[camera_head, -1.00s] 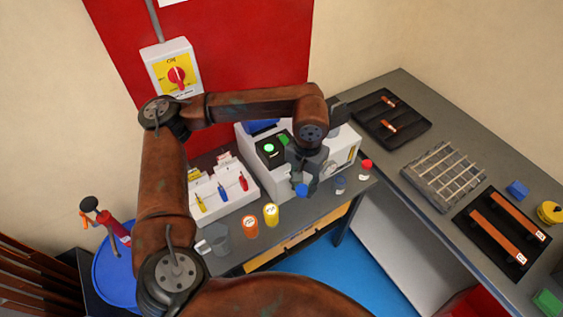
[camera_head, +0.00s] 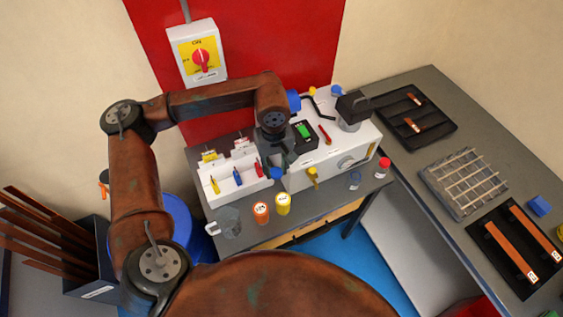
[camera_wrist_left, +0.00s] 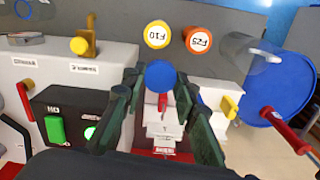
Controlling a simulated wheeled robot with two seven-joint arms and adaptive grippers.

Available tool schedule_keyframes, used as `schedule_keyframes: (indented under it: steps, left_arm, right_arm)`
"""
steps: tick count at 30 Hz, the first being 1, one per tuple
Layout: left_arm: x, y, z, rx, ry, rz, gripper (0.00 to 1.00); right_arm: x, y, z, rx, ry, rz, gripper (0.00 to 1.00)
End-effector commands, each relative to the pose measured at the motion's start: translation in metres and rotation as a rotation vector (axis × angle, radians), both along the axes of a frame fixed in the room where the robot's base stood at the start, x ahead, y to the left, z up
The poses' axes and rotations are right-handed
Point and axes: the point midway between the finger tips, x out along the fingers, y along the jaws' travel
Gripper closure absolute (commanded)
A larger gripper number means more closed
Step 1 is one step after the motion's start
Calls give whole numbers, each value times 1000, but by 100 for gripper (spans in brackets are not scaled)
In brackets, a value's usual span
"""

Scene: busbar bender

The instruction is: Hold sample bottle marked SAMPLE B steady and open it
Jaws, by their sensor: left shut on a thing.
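A blue-capped bottle (camera_head: 276,174) is in my left gripper (camera_head: 281,161), in front of the grey-white machine. In the left wrist view, the round blue cap (camera_wrist_left: 160,76) shows between the green-grey fingers of my left gripper (camera_wrist_left: 158,92). The bottle's body and label are hidden, so I cannot read SAMPLE B. The gripper is shut on the bottle, which appears held above the bench. My right gripper is not in view.
An orange-capped pot (camera_head: 261,212), a yellow-capped pot (camera_head: 283,203) and a clear mug (camera_head: 229,221) stand along the bench's front. A white rack (camera_head: 235,183) is behind them. The grey-white machine (camera_head: 349,142) stands to the right of the rack. A grey side table (camera_head: 425,88) holds trays.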

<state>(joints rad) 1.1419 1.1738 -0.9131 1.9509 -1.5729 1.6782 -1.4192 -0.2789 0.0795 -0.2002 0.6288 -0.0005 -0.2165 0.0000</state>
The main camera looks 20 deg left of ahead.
Motion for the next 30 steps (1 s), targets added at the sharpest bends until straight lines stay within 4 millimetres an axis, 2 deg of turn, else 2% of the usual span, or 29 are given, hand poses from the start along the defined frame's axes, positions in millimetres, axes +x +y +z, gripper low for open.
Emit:
schedule_keyframes:
  steps: [9,12,24,30]
  left_arm:
    - [-1,17,-28,-10,17,836,100]
    - [-3,23,-38,-10,21,1100,100]
    - [-12,45,-77,-7,34,2154,100]
    - [-20,57,-95,-6,34,2672,100]
  right_arm:
    - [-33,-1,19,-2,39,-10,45]
    - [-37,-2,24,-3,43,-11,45]
    - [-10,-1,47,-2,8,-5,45]
    - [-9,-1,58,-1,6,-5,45]
